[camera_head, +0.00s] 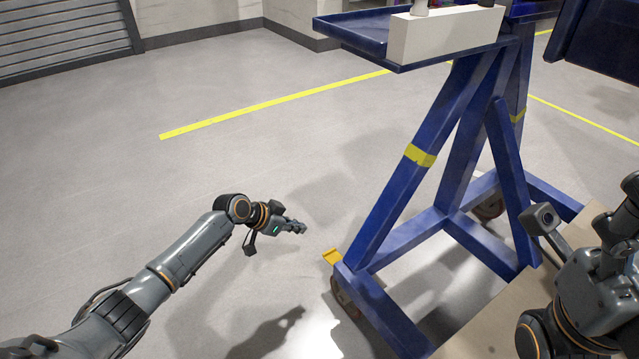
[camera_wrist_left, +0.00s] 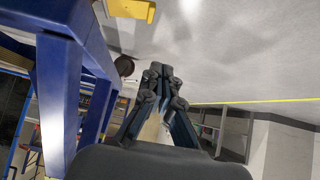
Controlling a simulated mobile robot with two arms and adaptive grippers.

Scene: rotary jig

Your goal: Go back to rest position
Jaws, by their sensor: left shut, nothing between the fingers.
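My left gripper (camera_head: 297,227) is at the end of the arm that comes in from the left in the head view. It hangs over bare floor, left of the blue jig frame and apart from it. In the left wrist view its fingers (camera_wrist_left: 162,72) meet at the tips and hold nothing. My right arm shows at the lower right edge of the head view, but its fingertips cannot be made out there.
The blue jig frame (camera_head: 397,202) stands on wheels at the right, with a blue tray (camera_head: 352,28) holding a pale block (camera_head: 445,36) on top. A beige surface (camera_head: 490,325) lies at lower right. Open floor (camera_head: 150,190) with a yellow line (camera_head: 275,103) extends left.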

